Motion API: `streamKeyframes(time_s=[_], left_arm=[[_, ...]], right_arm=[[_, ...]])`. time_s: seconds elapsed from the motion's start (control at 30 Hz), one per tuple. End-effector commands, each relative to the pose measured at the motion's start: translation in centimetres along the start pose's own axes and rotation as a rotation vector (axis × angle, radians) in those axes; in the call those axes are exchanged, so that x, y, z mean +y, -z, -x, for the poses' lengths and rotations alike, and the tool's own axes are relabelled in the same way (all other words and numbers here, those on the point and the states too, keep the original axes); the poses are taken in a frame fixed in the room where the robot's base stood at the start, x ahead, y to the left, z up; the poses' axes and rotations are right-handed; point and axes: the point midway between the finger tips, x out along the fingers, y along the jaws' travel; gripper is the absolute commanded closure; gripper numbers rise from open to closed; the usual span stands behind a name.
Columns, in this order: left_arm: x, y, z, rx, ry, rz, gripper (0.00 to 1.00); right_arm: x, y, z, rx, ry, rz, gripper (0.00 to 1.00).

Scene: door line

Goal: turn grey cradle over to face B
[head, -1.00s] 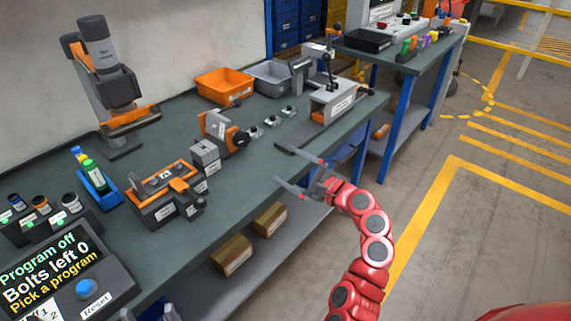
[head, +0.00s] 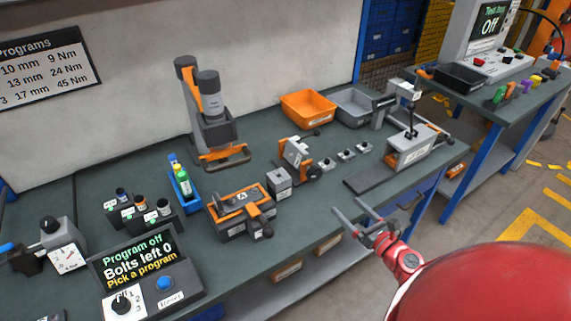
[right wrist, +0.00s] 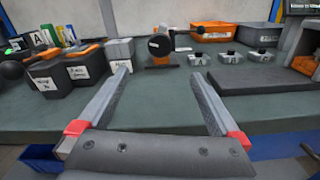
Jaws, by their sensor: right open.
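A grey tilted block on an orange stand with a black knob (head: 296,150), apparently the grey cradle, stands mid-bench; its label is too small to read. In the right wrist view its black knob (right wrist: 160,45) and orange stand show straight ahead, beyond the fingers. Left of it, an orange-framed fixture (head: 228,203) on a dark base shows a letter A. My right gripper (head: 348,206) is open and empty, off the bench's front edge and apart from both fixtures. Its open fingers also show in the right wrist view (right wrist: 160,72). My left gripper is not seen.
A grey block (head: 279,183) stands between the fixtures. Several small grey pieces (head: 346,154) lie right of the cradle. A dark flat plate (head: 370,180) and a grey press (head: 412,150) are further right. An orange bin (head: 308,107) stands behind. The front bench strip is clear.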

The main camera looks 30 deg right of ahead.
Motion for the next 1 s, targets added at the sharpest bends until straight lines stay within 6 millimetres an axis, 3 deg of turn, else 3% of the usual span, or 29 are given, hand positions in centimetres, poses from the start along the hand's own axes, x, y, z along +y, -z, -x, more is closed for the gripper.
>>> streamKeyframes(time_s=[0.17, 0.7, 1.0], left_arm=[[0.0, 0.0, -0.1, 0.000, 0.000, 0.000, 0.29], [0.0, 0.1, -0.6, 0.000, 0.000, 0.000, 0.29], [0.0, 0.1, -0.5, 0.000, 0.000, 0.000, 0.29]], right_arm=[[-0.1, -0.2, -1.5, -0.002, 0.001, -0.008, 0.01], [-0.1, -0.2, -13.8, -0.003, 0.000, -0.008, 0.01], [-0.2, -0.2, -17.0, -0.003, 0.003, -0.006, 0.01]])
